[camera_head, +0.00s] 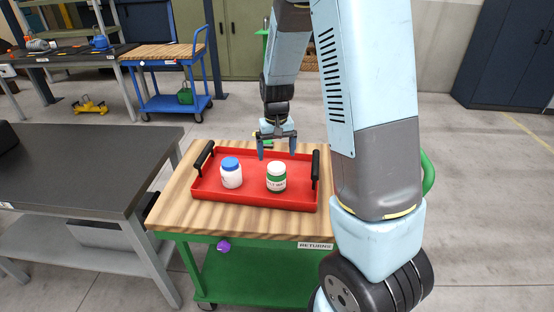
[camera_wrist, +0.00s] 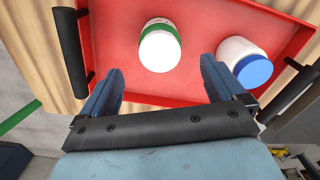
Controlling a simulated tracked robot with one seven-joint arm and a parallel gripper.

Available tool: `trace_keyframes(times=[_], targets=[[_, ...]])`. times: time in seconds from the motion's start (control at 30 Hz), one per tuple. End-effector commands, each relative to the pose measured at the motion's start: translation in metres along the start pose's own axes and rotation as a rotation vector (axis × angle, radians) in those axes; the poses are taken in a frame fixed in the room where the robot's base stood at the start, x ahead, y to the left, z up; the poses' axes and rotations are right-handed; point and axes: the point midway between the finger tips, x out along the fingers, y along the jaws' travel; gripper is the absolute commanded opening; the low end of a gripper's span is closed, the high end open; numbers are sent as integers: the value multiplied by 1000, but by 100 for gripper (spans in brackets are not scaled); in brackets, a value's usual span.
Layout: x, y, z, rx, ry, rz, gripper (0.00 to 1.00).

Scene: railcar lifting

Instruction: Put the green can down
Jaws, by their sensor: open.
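The green can (camera_head: 276,178), with a white lid and a white label, stands upright in the red tray (camera_head: 240,200) on the wooden top of a green cart. It also shows in the wrist view (camera_wrist: 160,46), seen from above, ahead of and between my fingertips. My gripper (camera_head: 276,155) is open and empty, above the back part of the tray and apart from the can. Its two blue fingers show in the wrist view (camera_wrist: 160,75). The can's underside is hidden.
A white jar with a blue lid (camera_head: 231,174) stands left of the can in the tray. The tray has black handles at both ends. A dark workbench (camera_head: 80,165) stands close to the cart's left. A sign reading RETURNS (camera_head: 315,245) is on the cart's front edge.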

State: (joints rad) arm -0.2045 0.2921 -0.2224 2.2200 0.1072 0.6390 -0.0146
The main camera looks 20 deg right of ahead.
Motion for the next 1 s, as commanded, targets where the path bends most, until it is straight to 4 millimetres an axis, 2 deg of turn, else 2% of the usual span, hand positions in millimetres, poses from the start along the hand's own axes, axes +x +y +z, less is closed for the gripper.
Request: trace_keyframes(times=[0.17, 0.37, 0.7, 1.0], targets=[[-16, 0, 3, -1, 14, -6, 96], [-62, 2, 24, -9, 72, -35, 96], [-147, 7, 81, -34, 198, -70, 96], [-202, 14, 143, -55, 314, -72, 96]])
